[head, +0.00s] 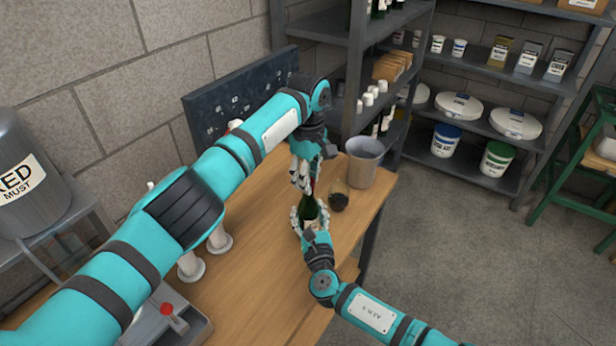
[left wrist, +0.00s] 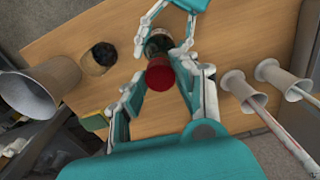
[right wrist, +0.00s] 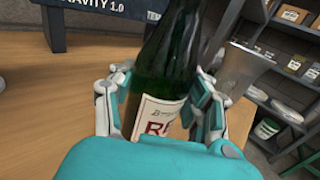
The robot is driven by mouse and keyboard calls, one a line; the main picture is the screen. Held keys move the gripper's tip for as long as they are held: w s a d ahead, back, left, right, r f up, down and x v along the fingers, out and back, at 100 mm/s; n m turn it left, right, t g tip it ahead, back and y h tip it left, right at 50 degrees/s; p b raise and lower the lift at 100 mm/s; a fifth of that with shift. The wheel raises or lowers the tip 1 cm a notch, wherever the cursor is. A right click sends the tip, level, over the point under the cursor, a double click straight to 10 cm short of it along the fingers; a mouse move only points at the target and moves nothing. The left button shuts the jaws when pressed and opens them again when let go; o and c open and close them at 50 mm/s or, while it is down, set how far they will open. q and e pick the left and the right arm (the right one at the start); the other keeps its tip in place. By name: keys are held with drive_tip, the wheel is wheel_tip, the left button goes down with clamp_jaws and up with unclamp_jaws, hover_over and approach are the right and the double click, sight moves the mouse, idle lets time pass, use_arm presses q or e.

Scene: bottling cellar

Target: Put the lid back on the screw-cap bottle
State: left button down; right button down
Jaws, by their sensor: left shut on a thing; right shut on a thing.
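The dark green bottle (head: 309,208) stands upright on the wooden table; its label shows in the right wrist view (right wrist: 158,118). My right gripper (head: 310,222) is shut around the bottle's body, with fingers on both sides of the label. My left gripper (head: 302,178) is above the bottle, pointing down. In the left wrist view its fingers are shut on the red lid (left wrist: 160,73), which lines up over the bottle (left wrist: 158,42). I cannot tell whether the lid touches the neck. The bottle's top is out of the right wrist view.
A stemless glass of dark liquid (head: 338,197) stands close right of the bottle, with a grey bucket (head: 362,165) behind it. White cylinders (head: 190,265) stand at the left. A dark board (head: 235,100) and shelving (head: 335,55) are behind. The table's right edge is near.

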use_arm(q)
drive_tip(key=m, duration=0.8)
drive_tip(key=shift+m, duration=0.4)
drive_tip(key=m, duration=1.4)
drive_tip(key=shift+m, duration=0.4)
drive_tip(key=m, duration=0.8)
drive_tip(key=shift+a+m, duration=0.1)
drive_tip(key=shift+m, duration=0.2)
drive_tip(key=c, duration=0.9)
unclamp_jaws()
drive_tip(key=shift+f, duration=0.1)
